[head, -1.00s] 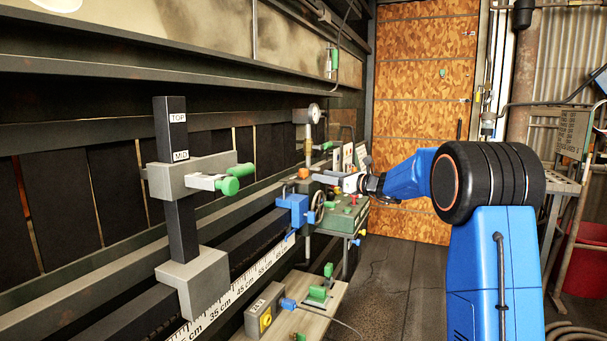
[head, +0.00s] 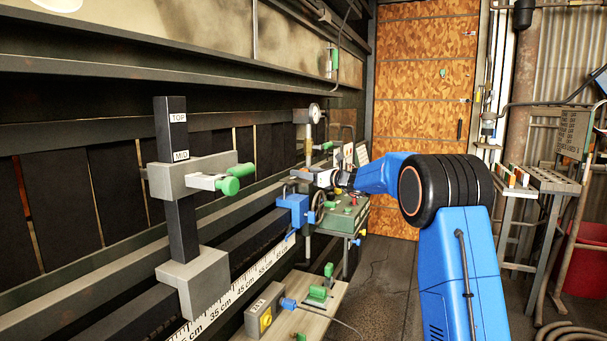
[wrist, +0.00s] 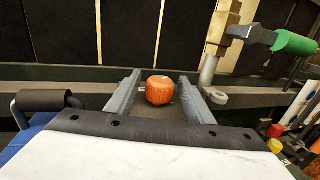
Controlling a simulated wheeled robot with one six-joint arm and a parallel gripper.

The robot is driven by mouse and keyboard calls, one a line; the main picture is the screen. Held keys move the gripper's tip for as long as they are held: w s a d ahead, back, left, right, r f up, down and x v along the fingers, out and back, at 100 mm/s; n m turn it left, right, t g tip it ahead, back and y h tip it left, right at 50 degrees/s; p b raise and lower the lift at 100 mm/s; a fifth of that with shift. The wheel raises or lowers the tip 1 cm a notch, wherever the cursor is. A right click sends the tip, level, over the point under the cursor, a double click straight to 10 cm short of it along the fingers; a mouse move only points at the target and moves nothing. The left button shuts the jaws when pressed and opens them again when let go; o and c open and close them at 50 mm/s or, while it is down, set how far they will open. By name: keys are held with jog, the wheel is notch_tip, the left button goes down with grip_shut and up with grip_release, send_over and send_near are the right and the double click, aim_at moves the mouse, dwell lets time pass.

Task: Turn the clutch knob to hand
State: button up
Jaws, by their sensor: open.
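An orange ribbed knob (wrist: 160,91), which I take to be the clutch knob, shows in the middle of the wrist view, with a small pale mark on its top. My gripper (wrist: 160,78) is open, with one grey finger on each side of the knob and a visible gap to each. I cannot tell how deep the knob sits between the fingers. In the head view my gripper (head: 306,175) reaches left to the bench machine, and the knob is not clearly visible there behind it. Small labels beside the knob are too small to read.
A green handle (wrist: 294,43) on a grey arm stands to the right in the wrist view. A black roller-like bar (wrist: 50,99) is at left.

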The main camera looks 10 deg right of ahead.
jog(key=c, duration=1.1)
jog(key=shift+o, duration=0.2)
jog(key=shift+a+m+t+h, duration=0.1)
jog(key=shift+m+t+h, duration=0.3)
jog(key=shift+h, duration=0.1)
jog(key=shift+m+t+h, duration=0.6)
jog(key=shift+m+h, duration=0.1)
jog(key=shift+h, duration=0.2)
jog(key=shift+m+t+h, duration=0.7)
jog(key=shift+m+h, duration=0.6)
jog(key=shift+h, duration=0.5)
jog(key=shift+m+t+h, duration=0.3)
jog(key=shift+m+h, duration=0.4)
jog(key=shift+h, duration=0.5)
jog(key=o, duration=1.1)
jog(key=shift+c, duration=0.2)
